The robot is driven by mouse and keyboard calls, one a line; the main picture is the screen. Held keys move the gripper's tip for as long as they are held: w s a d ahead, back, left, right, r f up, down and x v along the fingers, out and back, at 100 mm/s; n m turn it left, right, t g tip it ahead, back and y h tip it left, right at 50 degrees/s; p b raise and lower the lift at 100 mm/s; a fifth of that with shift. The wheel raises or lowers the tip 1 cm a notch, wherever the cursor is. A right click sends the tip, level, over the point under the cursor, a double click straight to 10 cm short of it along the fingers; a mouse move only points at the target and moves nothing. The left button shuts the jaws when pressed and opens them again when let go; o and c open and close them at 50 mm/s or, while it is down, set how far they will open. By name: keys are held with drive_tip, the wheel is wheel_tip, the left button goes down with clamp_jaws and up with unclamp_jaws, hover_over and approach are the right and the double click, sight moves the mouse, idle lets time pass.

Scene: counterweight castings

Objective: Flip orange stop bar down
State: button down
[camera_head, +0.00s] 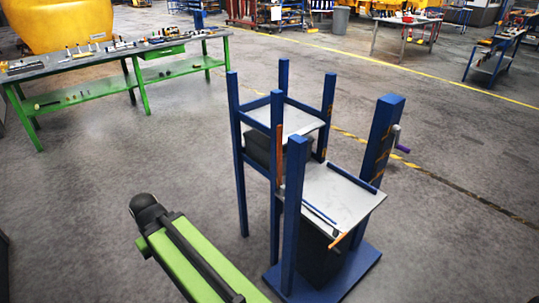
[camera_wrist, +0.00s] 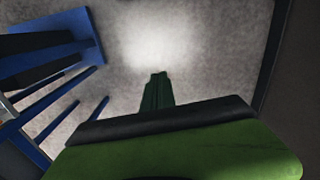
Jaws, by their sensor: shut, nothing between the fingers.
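A blue frame (camera_head: 291,220) stands right of centre in the head view, with a grey plate on top. A thin orange bar (camera_head: 279,150) stands upright beside a blue post between the two plates. A second short orange piece (camera_head: 337,240) sticks out at a slant below the front edge of the near plate. I cannot tell for sure which is the stop bar. My gripper (camera_wrist: 158,76) shows in the wrist view as narrow dark green fingers, shut and empty, over bare floor. It is apart from the blue frame parts (camera_wrist: 85,30) at the left there. Neither orange piece shows clearly in the wrist view.
A second plate (camera_head: 300,122) sits in the taller blue frame behind. A crank with a purple handle (camera_head: 403,149) is on the right post. A green workbench (camera_head: 140,75) with tools stands at the upper left.

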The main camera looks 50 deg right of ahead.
sight(278, 152)
drive_tip(key=w+d+f+h+b, duration=0.1)
drive_tip(key=w+d+h+b, duration=0.15)
drive_tip(key=d, duration=0.45)
drive_tip(key=w+d+f+m+h+b, duration=0.1)
drive_tip(key=d+f+h+b, duration=0.2)
drive_tip(key=d, duration=0.5)
drive_tip(key=w+d+h+b, duration=0.2)
drive_tip(key=d+b, duration=0.2)
drive_tip(key=d, duration=0.3)
drive_tip(key=w+d+r+h+b, duration=0.1)
drive_tip(key=d+r+h+b, duration=0.2)
drive_tip(key=d, duration=0.6)
drive_tip(key=w+d+r+g+h+b, duration=0.1)
drive_tip(key=d+r+h+b, duration=0.3)
drive_tip(key=d+r+h, duration=0.4)
drive_tip(key=shift+w+d+r+g, duration=0.25)
drive_tip(key=shift+d+r, duration=0.35)
drive_tip(key=shift+d, duration=0.5)
drive_tip(key=d, duration=0.9)
drive_tip(key=s+d, duration=0.1)
drive_tip(key=d, duration=0.4)
drive_tip(key=shift+s+r, duration=0.1)
drive_tip(key=shift+r, duration=0.1)
